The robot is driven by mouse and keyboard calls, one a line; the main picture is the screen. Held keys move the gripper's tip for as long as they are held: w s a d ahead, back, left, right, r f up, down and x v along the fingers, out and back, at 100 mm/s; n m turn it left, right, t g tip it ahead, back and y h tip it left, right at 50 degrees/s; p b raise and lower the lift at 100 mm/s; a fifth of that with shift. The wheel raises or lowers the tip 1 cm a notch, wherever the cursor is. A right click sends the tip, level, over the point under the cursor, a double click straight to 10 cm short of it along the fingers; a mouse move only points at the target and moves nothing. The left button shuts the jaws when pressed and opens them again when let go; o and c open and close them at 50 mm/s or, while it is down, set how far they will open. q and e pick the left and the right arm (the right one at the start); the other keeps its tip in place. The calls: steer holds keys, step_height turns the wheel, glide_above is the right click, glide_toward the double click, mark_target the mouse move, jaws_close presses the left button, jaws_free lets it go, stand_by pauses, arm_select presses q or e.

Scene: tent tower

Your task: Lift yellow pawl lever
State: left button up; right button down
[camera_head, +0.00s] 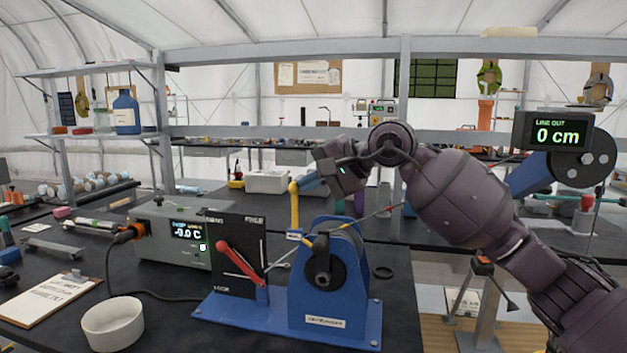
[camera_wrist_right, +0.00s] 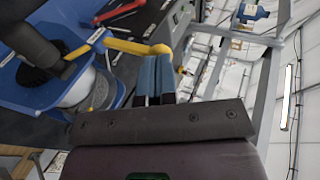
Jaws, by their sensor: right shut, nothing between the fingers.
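The yellow pawl lever (camera_head: 295,212) stands roughly upright on the blue winch (camera_head: 335,270), with its rounded knob at the top. In the right wrist view the lever (camera_wrist_right: 125,46) runs across from the winch, and its knob ends at my fingertips. My right gripper (camera_head: 306,184) comes in from the right at knob height. Its two blue-padded fingers (camera_wrist_right: 155,66) are shut together with nothing between them. The tips are at or very near the knob; I cannot tell whether they touch. My left gripper is not in view.
A red lever (camera_head: 238,262) on a black plate stands left of the winch, in front of a grey display box (camera_head: 165,238). A white bowl (camera_head: 113,322) and a clipboard (camera_head: 47,297) lie at the front left. A display (camera_head: 556,133) reads 0 cm.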

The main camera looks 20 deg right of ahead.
steer(key=shift+r, duration=0.1)
steer(key=shift+w+a+r+g+h+p, duration=0.25)
steer(key=shift+w+a+g+h+p, duration=0.1)
steer(key=shift+a+h, duration=0.2)
steer(key=shift+w+a+r+g+h+p, duration=0.25)
steer(key=shift+w+a+g+h+p, duration=0.15)
steer(key=shift+a, duration=0.2)
steer(key=w+a+g+h, duration=0.1)
steer(key=a+f+g+h, duration=0.1)
steer(key=shift+w+a+n+h+p, duration=0.15)
steer(key=shift+w+n+h+p, duration=0.15)
steer(key=shift+w+h+p, duration=0.1)
steer(key=shift+s+f, duration=0.1)
